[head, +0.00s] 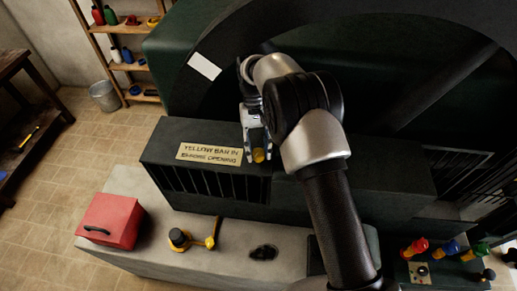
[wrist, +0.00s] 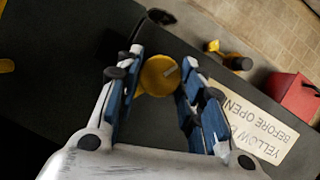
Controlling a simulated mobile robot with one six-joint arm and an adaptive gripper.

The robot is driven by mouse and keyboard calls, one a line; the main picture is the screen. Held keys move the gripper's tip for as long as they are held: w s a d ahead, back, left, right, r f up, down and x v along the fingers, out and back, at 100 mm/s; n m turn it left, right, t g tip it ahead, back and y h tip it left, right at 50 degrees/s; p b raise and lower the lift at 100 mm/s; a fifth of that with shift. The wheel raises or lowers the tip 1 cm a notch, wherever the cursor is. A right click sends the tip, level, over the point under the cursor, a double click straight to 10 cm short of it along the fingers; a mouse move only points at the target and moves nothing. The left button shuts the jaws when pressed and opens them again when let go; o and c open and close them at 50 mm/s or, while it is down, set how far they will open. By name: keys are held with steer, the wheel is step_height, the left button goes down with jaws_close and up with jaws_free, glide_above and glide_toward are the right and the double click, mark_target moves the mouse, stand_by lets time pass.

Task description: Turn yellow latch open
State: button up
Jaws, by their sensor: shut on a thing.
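A yellow round piece, which looks like the latch (head: 258,156), shows at the top of the dark machine housing, just right of the sign. In the wrist view the yellow latch (wrist: 157,76) is a round cap with a small pale mark, between my two fingers. My gripper (head: 256,148) points down and is shut on it; its blue-padded fingers also show in the wrist view (wrist: 158,82). The part below the cap is hidden, so I cannot tell how far the latch is turned.
A sign (head: 209,153) about a yellow bar lies left of my gripper. Below, a pale bench (head: 150,218) holds a red box (head: 108,221) and a yellow lever piece with a black knob (head: 179,240).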

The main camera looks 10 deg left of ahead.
steer(key=n, duration=0.2)
steer(key=n+t+h, duration=0.1)
steer(key=n, duration=0.2)
steer(key=shift+s+a+h, duration=0.1)
steer(key=shift+a+h, duration=0.05)
steer(key=shift+h, duration=0.15)
steer(key=shift+n, duration=0.4)
steer(key=o, duration=1.1)
steer(key=shift+c, duration=0.2)
steer(key=v, duration=1.2)
steer(key=shift+s, duration=0.25)
steer(key=shift+a, duration=0.1)
steer(key=shift+r+t, duration=0.1)
steer(key=shift+t, duration=0.2)
